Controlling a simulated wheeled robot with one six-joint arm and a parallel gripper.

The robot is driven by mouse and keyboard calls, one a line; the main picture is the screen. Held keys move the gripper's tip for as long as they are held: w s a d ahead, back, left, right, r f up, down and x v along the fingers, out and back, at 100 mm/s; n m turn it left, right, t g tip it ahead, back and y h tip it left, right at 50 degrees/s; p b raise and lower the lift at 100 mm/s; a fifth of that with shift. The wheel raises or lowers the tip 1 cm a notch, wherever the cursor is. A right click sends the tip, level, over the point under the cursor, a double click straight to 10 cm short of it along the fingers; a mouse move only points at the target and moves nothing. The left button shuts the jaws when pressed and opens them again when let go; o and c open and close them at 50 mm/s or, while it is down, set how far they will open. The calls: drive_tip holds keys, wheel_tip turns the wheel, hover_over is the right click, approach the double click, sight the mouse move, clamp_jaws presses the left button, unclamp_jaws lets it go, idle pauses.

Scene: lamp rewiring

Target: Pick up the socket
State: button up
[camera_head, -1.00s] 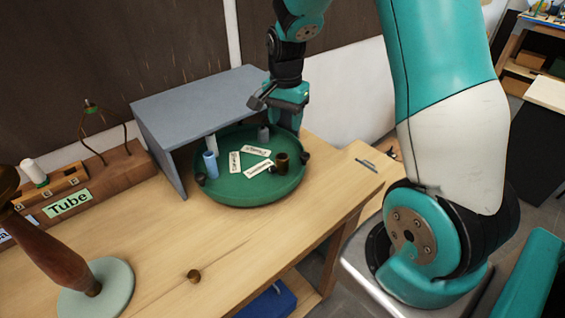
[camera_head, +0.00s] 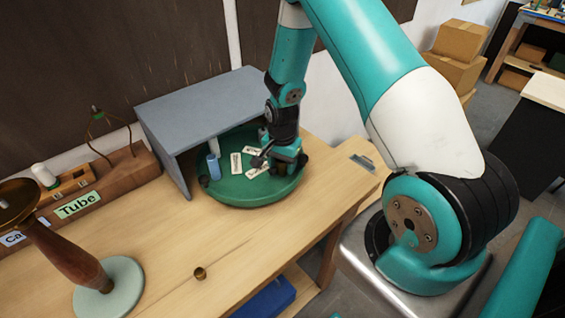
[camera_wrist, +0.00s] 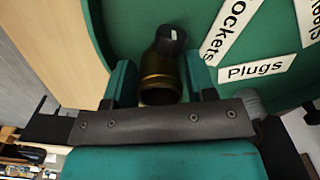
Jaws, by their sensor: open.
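The socket (camera_wrist: 160,70), a dark brass cylinder with an open end, is between my gripper's two teal fingers in the wrist view. My gripper (camera_wrist: 162,80) is open around it, and the frames do not clearly show contact. In the head view my gripper (camera_head: 277,162) is low over the right part of the green round tray (camera_head: 240,197) and hides the socket. The tray also shows in the wrist view (camera_wrist: 125,22). A small black piece (camera_wrist: 170,40) is just past the socket; I cannot tell whether they touch.
White labels lie on the tray, one reading "Plugs" (camera_wrist: 258,70). A blue cylinder (camera_head: 213,167) stands at its left. A grey shelf box (camera_head: 200,105) covers the tray's back. A small brass piece (camera_head: 199,273) sits on the bare wooden tabletop (camera_head: 245,245).

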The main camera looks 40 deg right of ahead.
drive_tip(key=shift+f, duration=0.1)
drive_tip(key=shift+c, duration=0.5)
drive_tip(key=c, duration=0.6)
